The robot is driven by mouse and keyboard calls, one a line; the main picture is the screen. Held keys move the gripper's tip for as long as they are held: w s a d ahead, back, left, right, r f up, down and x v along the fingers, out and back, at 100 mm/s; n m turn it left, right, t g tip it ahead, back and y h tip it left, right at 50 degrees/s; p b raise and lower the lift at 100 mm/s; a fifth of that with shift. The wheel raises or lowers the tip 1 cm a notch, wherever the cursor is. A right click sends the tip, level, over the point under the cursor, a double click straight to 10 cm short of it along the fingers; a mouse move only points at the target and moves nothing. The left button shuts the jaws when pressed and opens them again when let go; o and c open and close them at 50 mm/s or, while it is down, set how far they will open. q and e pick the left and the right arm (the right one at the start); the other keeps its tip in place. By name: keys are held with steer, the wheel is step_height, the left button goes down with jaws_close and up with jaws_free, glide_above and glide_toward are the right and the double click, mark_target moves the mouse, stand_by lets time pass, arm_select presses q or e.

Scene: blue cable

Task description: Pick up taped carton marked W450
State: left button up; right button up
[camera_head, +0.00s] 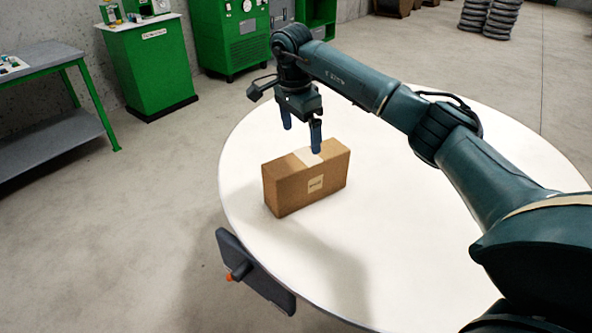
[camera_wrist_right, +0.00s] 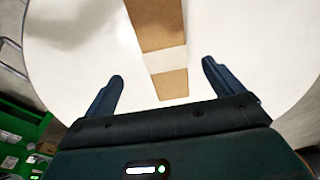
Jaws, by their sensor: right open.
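A brown taped carton (camera_head: 300,187) stands on a round white table (camera_head: 420,230) in the head view. It has a pale tape strip across its top and a small label on its front side, too small to read. My right gripper (camera_head: 302,138) is open just above and behind the carton, pointing down. In the right wrist view the carton's top (camera_wrist_right: 160,35) with its pale tape shows ahead, between the two spread fingers of the right gripper (camera_wrist_right: 162,85). Nothing is between the fingertips. My left gripper is not in view.
A dark flat panel with an orange knob (camera_head: 255,270) sits at the table's near left edge. Green cabinets (camera_head: 150,65) and a workbench (camera_head: 50,100) stand on the floor at the back left. The table around the carton is clear.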

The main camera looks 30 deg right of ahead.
mark_target(309, 158)
steer(key=f, duration=0.2)
steer(key=d+f, duration=0.1)
steer(key=f, duration=0.1)
steer(key=d+f, duration=0.1)
steer(key=f, duration=0.1)
steer(key=shift+d+f, duration=0.1)
steer(key=shift+f, duration=0.2)
steer(key=shift+w+d+f, duration=0.1)
steer(key=shift+w+f, duration=0.05)
steer(key=shift+f, duration=0.8)
steer(key=shift+w+d+f, duration=0.15)
steer(key=shift+f, duration=0.75)
steer(key=shift+w+d+f, duration=0.1)
steer(key=shift+w+f, duration=0.05)
steer(key=shift+f, duration=0.8)
steer(key=shift+c, duration=0.5)
steer(key=c, duration=1.4)
steer(key=shift+r, duration=0.1)
